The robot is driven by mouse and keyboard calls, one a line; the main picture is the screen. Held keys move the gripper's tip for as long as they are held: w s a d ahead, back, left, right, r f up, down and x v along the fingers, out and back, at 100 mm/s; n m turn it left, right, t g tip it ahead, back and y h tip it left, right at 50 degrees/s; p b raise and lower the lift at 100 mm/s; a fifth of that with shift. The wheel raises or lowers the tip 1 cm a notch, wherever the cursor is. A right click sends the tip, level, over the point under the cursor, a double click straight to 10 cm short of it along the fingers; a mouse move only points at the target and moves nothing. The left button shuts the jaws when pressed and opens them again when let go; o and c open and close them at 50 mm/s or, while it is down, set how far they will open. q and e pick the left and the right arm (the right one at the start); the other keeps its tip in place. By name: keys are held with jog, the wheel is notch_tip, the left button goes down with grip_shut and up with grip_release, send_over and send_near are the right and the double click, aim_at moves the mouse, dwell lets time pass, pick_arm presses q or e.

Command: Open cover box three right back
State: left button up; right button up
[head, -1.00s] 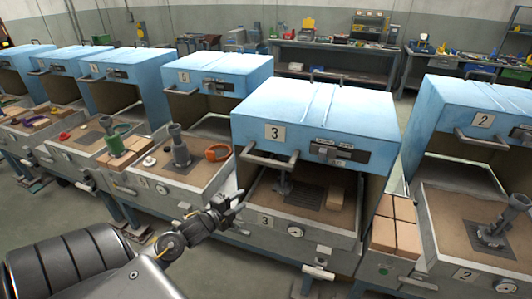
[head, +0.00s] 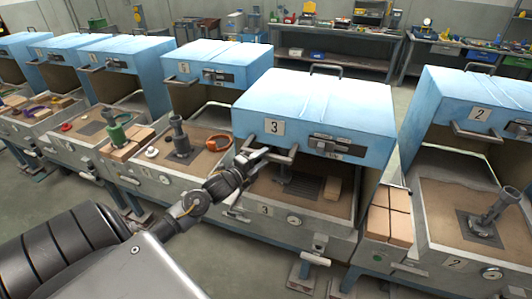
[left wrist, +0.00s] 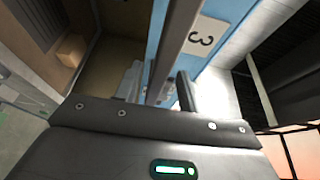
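Box three has a blue cover (head: 315,100) with a "3" label, standing over a grey tray (head: 290,215). Its front is open, showing a dark grate and a tan block (head: 333,188) inside. A grey bar handle (head: 285,158) sticks out at the cover's front left, below the label. My left gripper (head: 257,155) is at the left end of this handle. In the left wrist view, the handle bar (left wrist: 180,40) runs between the two fingers (left wrist: 160,88), which look apart; firm contact cannot be made out. My right gripper is not in view.
Box two (head: 470,100) stands to the right, with tan bricks (head: 392,215) between it and box three. More blue-covered boxes stand to the left, one with a grey fixture (head: 180,138) in its tray. Workbenches (head: 335,45) line the back.

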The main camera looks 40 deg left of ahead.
pick_arm(q)
jog(key=shift+w, duration=1.15)
grip_shut()
